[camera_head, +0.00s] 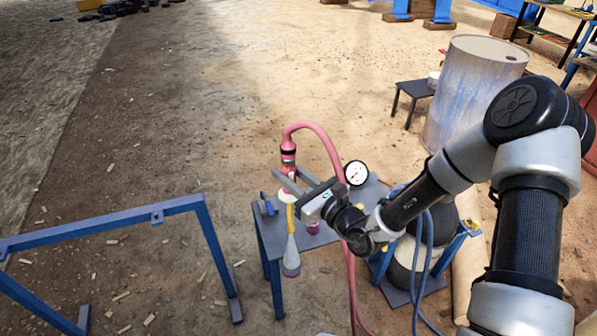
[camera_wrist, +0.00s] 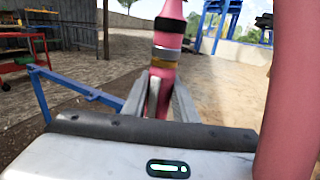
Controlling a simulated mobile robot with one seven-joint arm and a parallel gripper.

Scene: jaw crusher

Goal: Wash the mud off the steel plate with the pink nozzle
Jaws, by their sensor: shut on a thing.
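The pink nozzle (camera_head: 288,158) is held upright in my gripper (camera_head: 291,181), above a small blue table with a grey top (camera_head: 328,234). A pink hose (camera_head: 325,142) arches from the nozzle's upper end and drops behind my gripper. In the wrist view, the nozzle (camera_wrist: 168,38) stands between the two fingers of my gripper (camera_wrist: 160,95), which are shut on it. It has dark, silver and gold bands. Its lower end is partly hidden by the gripper. I cannot pick out a muddy steel plate in either view.
A blue frame (camera_head: 110,217) is at left. A large drum (camera_head: 472,95) stands at the back right. Open dirt ground lies beyond the table.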

